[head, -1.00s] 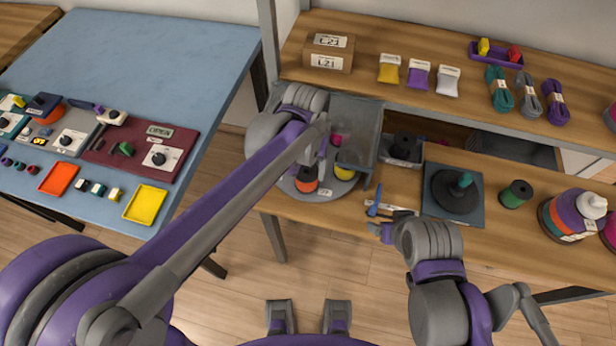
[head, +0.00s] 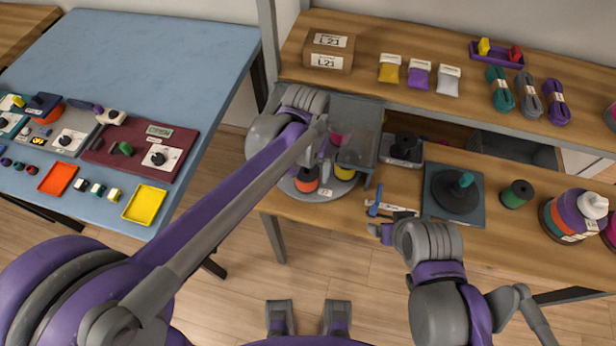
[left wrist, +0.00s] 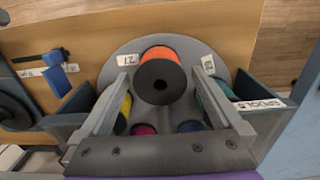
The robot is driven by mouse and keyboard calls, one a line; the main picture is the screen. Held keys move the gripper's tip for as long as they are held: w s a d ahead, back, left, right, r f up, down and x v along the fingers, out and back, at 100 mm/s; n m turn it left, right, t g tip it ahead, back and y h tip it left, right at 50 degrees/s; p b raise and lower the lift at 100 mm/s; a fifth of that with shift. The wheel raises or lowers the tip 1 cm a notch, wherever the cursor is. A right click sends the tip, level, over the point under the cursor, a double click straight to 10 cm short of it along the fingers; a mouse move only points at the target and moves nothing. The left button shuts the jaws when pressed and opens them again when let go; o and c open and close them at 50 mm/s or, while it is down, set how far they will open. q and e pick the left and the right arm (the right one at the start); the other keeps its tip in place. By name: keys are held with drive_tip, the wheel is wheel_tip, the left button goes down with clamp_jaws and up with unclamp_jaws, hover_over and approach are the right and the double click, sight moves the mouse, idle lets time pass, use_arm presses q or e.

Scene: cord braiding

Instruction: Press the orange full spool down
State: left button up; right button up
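My left gripper (left wrist: 160,84) is open, with one finger on each side of the orange spool and visible gaps between. In the head view my left gripper (head: 322,150) is over the turntable, partly hidden by its own arm. My right gripper (head: 381,231) is low at the table's front edge; its fingers are too small to judge.
A yellow spool (head: 345,172) and a magenta spool (head: 337,139) share the turntable. Grey walls (left wrist: 70,112) flank it. A blue tool (head: 373,205) lies right of it. A dark spindle plate (head: 455,205) and green spool (head: 517,193) stand farther right.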

use_arm(q)
wheel_tip(320, 180, up, 7)
drive_tip(key=p, duration=0.4)
use_arm(e)
drive_tip(key=r, duration=0.1)
drive_tip(key=w+r, duration=0.1)
drive_tip(key=r, duration=0.3)
drive_tip(key=shift+w+r, duration=0.15)
drive_tip(key=shift+w, duration=0.2)
drive_tip(key=shift+s, duration=0.1)
use_arm(q)
drive_tip(key=s+a+f+n+t, duration=0.1)
drive_tip(key=s+a+t, duration=0.1)
drive_tip(key=s+a, duration=0.4)
drive_tip(key=s+a+f+n+t, duration=0.1)
drive_tip(key=s+a+n+t, duration=0.1)
drive_tip(key=s+a, duration=0.4)
drive_tip(key=a+t, duration=0.1)
drive_tip(key=a, duration=0.4)
drive_tip(key=shift+s+a+t, duration=0.2)
drive_tip(key=shift+s+t, duration=0.05)
drive_tip(key=shift+t, duration=0.05)
